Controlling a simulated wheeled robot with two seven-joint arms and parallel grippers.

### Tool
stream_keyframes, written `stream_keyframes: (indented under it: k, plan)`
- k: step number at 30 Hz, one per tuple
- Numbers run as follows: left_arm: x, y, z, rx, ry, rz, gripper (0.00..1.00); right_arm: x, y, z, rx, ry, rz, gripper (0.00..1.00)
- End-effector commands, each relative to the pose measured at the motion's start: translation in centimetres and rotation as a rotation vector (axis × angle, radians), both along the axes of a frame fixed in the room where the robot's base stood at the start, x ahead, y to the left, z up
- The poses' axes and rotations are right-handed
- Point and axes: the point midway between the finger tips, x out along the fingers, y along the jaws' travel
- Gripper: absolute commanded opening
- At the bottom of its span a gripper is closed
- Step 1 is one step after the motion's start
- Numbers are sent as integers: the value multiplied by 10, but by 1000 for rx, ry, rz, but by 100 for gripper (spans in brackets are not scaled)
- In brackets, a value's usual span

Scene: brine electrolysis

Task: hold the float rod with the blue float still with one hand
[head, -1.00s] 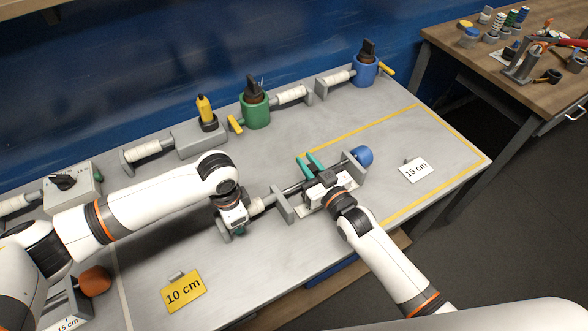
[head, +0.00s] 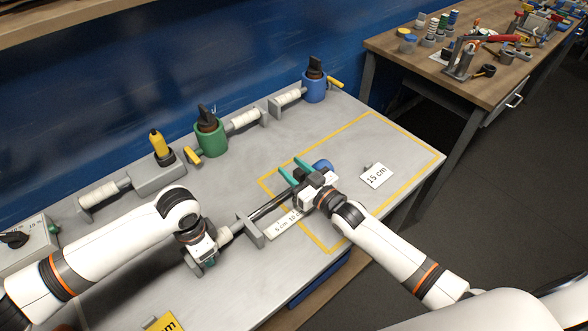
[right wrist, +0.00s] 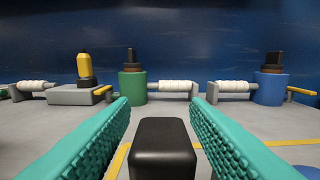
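The blue float (head: 323,165) is at the far right end of the float rod (head: 272,207), which runs down and left across the grey bench. My right gripper (head: 293,172) is just left of the float, with its green fingers apart. In the right wrist view, the open fingers (right wrist: 160,125) have a black block (right wrist: 163,150) between them, with gaps on both sides. A sliver of the blue float shows at lower right there (right wrist: 308,172). My left gripper (head: 208,262) points down at the rod's white near part (head: 225,235); its fingers are mostly hidden.
A grey bracket (head: 249,232) and a white scale strip (head: 284,224) are beside the rod. Green (head: 211,138) and blue (head: 315,86) holders line the back. The bench inside the yellow outline is mostly clear.

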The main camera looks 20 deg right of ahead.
Motion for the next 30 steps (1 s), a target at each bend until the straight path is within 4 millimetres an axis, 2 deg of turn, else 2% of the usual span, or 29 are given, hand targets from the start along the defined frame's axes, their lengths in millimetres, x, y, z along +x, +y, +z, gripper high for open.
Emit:
stream_keyframes:
  k: [5,8,15,21,25,30]
  plan:
    - [0,1,0,2,0,2,0,-4,-1,0,0,0,1,42]
    - [0,1,0,2,0,2,0,-16,-6,-1,-1,2,1,42]
    - [0,1,0,2,0,3,0,-63,-26,-2,-2,5,1,42]
    - [0,1,0,2,0,2,0,-95,-41,-1,-1,3,0,42]
    - [0,0,0,2,0,1,0,-106,-46,0,0,1,0,42]
    - [0,0,0,1,-1,1,0,-111,-48,0,0,0,0,42]
